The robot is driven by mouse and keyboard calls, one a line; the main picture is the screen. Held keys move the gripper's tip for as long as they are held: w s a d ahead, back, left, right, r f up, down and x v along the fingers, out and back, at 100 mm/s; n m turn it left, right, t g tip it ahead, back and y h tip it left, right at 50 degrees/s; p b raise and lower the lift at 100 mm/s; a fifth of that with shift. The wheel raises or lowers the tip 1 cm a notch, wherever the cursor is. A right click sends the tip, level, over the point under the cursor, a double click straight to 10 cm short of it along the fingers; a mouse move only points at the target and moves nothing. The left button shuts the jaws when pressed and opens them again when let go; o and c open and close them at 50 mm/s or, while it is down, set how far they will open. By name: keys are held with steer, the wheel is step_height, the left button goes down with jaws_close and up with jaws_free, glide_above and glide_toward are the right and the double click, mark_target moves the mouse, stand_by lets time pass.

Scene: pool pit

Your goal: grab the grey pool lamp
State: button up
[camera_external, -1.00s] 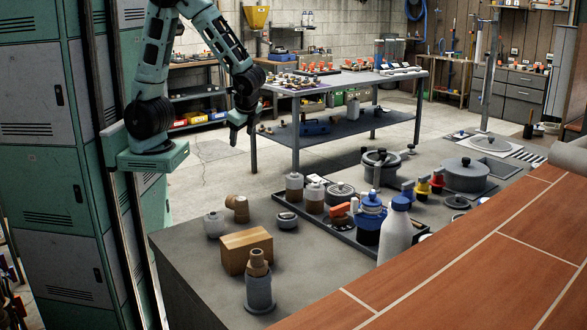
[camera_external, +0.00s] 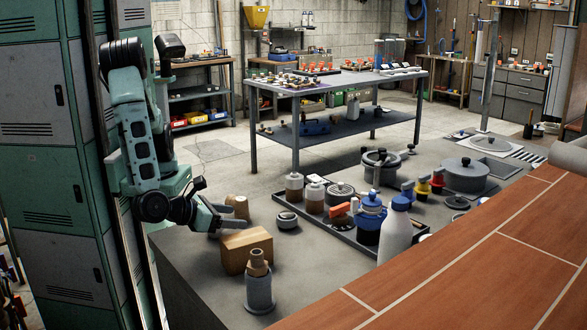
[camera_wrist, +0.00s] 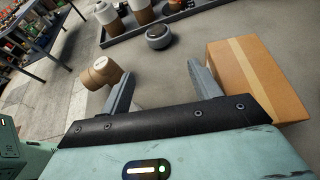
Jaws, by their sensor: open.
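A small, low, round grey thing with a dark top, which I take to be the grey pool lamp (camera_external: 287,221), sits on the grey counter in front of the dark tray. In the wrist view the lamp (camera_wrist: 158,37) is beyond the fingertips, near the tray edge. My gripper (camera_external: 222,219) is low over the counter's left end, left of the lamp and apart from it. In the wrist view my gripper (camera_wrist: 162,80) is open, with bare counter between its fingers. In the external view it hides the spot where a pale grey canister stood.
A cardboard box (camera_external: 246,250) is close to the right finger. A brown roll (camera_external: 238,206) lies near the left finger. The dark tray (camera_external: 340,238) holds several bottles and jars. A grey fitting with a brown top (camera_external: 259,285) stands before the box.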

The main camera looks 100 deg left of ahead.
mark_target(278, 221)
steer(key=x, duration=1.6)
steer(key=shift+w+a+f, duration=0.15)
steer(key=shift+w+a, duration=0.1)
steer(key=shift+c, duration=0.3)
steer(key=c, duration=0.7)
